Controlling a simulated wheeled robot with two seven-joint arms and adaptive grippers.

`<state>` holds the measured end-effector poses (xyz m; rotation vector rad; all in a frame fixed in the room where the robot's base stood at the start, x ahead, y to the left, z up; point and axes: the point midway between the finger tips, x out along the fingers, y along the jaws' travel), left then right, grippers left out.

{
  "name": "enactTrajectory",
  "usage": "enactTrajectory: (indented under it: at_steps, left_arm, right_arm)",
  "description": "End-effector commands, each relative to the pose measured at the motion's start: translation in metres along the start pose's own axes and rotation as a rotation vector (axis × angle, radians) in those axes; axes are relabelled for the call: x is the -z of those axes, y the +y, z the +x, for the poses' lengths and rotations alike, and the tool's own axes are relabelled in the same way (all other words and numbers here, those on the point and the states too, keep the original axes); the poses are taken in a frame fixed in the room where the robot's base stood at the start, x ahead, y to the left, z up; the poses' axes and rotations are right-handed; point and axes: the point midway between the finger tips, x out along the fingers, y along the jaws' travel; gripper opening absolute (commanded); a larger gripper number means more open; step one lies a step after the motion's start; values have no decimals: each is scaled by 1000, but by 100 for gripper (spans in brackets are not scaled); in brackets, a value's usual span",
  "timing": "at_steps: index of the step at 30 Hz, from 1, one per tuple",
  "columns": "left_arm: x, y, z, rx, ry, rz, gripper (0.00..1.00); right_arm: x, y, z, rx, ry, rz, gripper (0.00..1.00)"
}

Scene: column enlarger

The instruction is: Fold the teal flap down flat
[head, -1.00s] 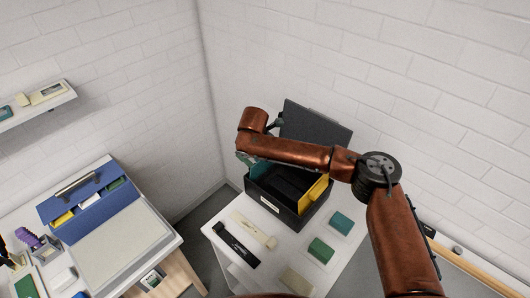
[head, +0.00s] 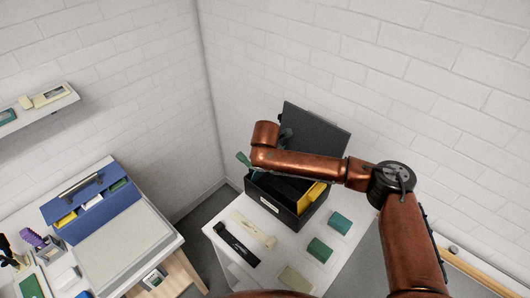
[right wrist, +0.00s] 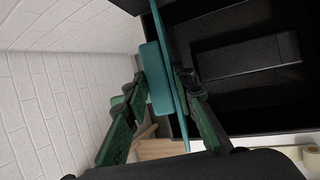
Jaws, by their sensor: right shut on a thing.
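The black box (head: 285,209) stands on the white table with its dark lid (head: 316,130) tilted up at the back. A yellow flap (head: 313,195) is at its right side. The teal flap (right wrist: 182,128) stands at the box's edge in the right wrist view, seen nearly edge-on with a thick tab. My right gripper (right wrist: 161,84) is shut on this flap, its green fingers on either side. In the head view a bit of teal (head: 243,160) shows at the box's left, and my right wrist and forearm hide most of the gripper and flap. My left gripper is out of view.
Black (head: 236,245) and cream (head: 253,230) bars lie in front of the box. Teal (head: 340,223) and green (head: 319,249) blocks lie to its right. A blue case (head: 95,205) is on the left table. A white brick wall is behind.

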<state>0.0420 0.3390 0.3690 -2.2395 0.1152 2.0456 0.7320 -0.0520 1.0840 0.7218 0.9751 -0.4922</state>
Motion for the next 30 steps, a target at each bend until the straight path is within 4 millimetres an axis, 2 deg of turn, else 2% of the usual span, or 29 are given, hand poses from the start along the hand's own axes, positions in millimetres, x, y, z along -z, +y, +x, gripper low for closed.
enactTrajectory:
  at_steps: [1, 3, 15, 30]
  left_arm:
    - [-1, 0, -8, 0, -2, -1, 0]
    - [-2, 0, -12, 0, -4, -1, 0]
    - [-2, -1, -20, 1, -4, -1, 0]
    - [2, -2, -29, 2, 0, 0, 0]
  right_arm:
    - [-3, -11, 0, -26, 1, 18, 0]
    - [-3, -18, 0, -77, 1, 40, 0]
    - [-2, -51, 4, -333, -2, 147, 0]
    - [0, -66, 10, -319, -5, 140, 0]
